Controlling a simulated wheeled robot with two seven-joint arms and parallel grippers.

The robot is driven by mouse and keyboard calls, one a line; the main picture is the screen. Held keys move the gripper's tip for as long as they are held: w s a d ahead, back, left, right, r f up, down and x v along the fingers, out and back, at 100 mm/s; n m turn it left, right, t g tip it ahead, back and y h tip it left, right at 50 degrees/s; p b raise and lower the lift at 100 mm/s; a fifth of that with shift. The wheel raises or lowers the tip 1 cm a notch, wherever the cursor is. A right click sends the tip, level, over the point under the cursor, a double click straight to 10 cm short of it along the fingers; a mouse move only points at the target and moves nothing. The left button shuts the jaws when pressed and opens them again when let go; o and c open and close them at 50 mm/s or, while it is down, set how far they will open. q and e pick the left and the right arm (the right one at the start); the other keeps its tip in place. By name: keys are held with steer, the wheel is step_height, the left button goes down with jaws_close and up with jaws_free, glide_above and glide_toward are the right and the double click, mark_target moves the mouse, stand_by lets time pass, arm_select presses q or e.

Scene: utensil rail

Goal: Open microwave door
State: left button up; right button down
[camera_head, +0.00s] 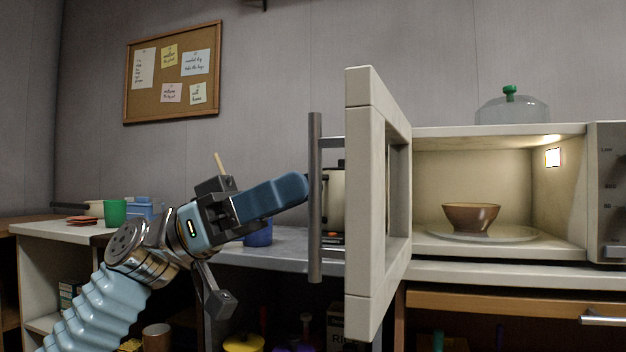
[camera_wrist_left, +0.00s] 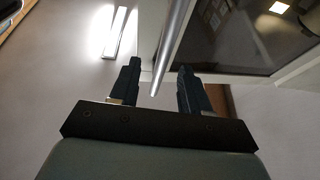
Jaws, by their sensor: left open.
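The microwave (camera_head: 500,130) stands at the right with its door (camera_head: 365,200) swung wide open toward me, at roughly a right angle. A brown bowl (camera_head: 471,217) sits on the plate inside the lit cavity. The door's vertical metal handle (camera_head: 315,262) is on the door's left side. My left gripper (camera_head: 303,188) is open with its fingertips at the middle of the handle. In the left wrist view, the handle bar (camera_wrist_left: 175,40) passes between the spread fingers of the gripper (camera_wrist_left: 160,68). Contact cannot be told. My right gripper is not in view.
A glass dome with a green knob (camera_head: 510,107) is on top of the microwave. A green cup (camera_head: 115,213) and a blue container (camera_head: 142,209) stand on the left counter. A pot (camera_head: 336,197) is partly hidden behind the door and handle. A drawer (camera_head: 500,302) lies below the microwave.

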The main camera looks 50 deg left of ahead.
arm_select(q)
steer(key=v, duration=1)
steer(key=shift+s+a, duration=0.15)
steer(key=shift+a, duration=0.1)
